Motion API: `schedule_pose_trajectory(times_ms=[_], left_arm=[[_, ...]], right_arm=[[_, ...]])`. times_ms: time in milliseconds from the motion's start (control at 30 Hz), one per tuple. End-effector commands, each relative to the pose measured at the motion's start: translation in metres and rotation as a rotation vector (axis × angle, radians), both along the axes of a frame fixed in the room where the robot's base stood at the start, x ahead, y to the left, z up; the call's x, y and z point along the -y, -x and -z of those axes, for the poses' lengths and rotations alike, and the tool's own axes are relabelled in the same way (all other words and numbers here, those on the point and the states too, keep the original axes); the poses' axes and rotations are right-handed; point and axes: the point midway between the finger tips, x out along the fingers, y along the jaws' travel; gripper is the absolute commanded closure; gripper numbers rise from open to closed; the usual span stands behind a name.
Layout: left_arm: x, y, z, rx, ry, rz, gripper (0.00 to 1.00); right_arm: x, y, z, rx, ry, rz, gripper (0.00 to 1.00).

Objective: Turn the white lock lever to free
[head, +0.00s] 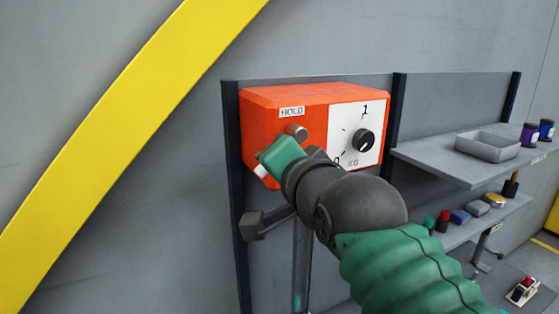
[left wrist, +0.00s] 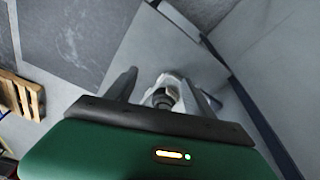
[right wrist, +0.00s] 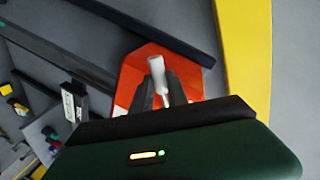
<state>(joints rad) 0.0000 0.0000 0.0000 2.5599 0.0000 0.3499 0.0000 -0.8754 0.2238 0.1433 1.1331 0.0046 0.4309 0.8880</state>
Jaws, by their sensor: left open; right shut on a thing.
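The orange actuator box (head: 275,98) is mounted on a dark frame, with a HOLD label (head: 292,112) at its upper left. The white lock lever shows as a small white end (head: 261,171) at the box's lower left in the head view; my right gripper hides the rest. In the right wrist view the white lever (right wrist: 156,64) runs between the fingers of my right gripper (right wrist: 160,92), shut on it against the orange face. My left gripper (left wrist: 163,88) is open and empty, seen only in its wrist view, pointing at grey floor.
A black dial (head: 364,141) sits on the box's white panel, right of my right gripper. Shelves with a grey tray (head: 487,145) and several small items stand at right. A wooden pallet (left wrist: 20,95) lies at left in the left wrist view.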

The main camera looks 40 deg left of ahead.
Motion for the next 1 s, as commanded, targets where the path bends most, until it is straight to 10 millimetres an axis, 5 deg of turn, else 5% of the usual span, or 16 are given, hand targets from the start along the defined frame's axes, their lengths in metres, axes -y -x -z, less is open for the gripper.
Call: schedule_pose_trajectory(times_ms=[633, 667, 800, 1000], left_arm=[[0.0000, 0.0001, -0.0047, 0.000, 0.000, 0.000, 0.38], [0.0000, 0.0001, -0.0047, 0.000, 0.000, 0.000, 0.38], [0.0000, 0.0001, -0.0047, 0.000, 0.000, 0.000, 0.38], [0.0000, 0.0000, -0.0044, 0.000, 0.000, 0.000, 0.38]], right_arm=[[0.0022, -0.0013, -0.0101, -0.033, -0.032, 0.007, 1.00], [0.0022, -0.0013, -0.0102, -0.033, -0.032, 0.007, 0.77], [0.0015, -0.0006, -0.0081, -0.035, -0.028, 0.005, 0.59], [0.0007, 0.0004, -0.0063, -0.039, -0.025, 0.003, 0.59]])
